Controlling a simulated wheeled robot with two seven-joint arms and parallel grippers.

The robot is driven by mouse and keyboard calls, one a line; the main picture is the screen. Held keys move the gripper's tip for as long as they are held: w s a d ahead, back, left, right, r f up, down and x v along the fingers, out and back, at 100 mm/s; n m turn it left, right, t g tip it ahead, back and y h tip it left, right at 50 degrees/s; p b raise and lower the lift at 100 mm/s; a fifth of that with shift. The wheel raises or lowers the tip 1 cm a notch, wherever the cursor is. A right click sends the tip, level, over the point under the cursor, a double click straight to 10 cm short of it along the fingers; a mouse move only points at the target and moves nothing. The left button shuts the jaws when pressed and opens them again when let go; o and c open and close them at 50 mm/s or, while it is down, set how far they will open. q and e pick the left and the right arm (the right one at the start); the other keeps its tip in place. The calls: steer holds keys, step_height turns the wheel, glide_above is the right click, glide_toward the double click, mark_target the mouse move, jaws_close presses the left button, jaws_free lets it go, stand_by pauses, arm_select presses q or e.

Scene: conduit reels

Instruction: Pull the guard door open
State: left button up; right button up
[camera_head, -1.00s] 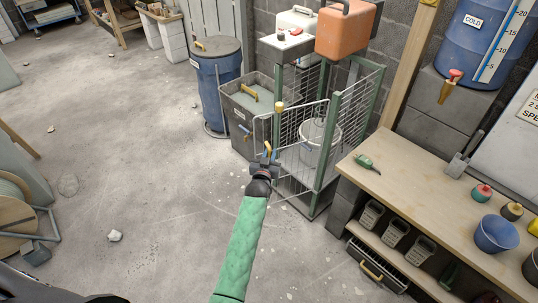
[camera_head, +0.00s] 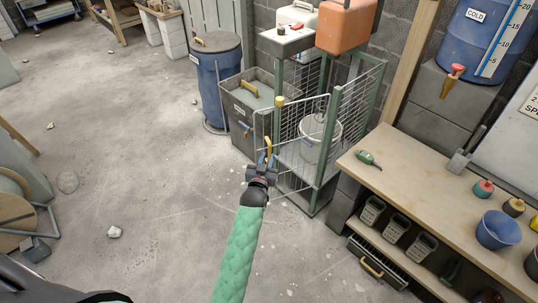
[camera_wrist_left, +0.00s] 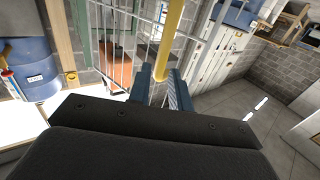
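The guard door (camera_head: 296,117) is a wire-mesh panel on the front of a green-posted cage. It appears to stand at an angle to the cage, but its exact opening is hard to tell. Its yellow handle (camera_head: 269,147) is near the left side. My left gripper (camera_head: 267,159) is at this handle, blue fingers on either side. In the left wrist view, the yellow bar (camera_wrist_left: 170,42) runs down between the fingers (camera_wrist_left: 161,82), which appear closed on it. The contact itself is partly hidden. My right gripper is not in view.
A lidded bucket (camera_head: 318,146) stands inside the cage. A grey bin (camera_head: 242,138) and blue drum (camera_head: 216,88) stand left of it. A wooden workbench (camera_head: 432,190) is close on the right. The floor left of my arm is mostly clear, with a few stones.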

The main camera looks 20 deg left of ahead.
arm_select(q)
steer(key=shift+s+d, duration=0.1)
steer(key=shift+s, duration=1.05)
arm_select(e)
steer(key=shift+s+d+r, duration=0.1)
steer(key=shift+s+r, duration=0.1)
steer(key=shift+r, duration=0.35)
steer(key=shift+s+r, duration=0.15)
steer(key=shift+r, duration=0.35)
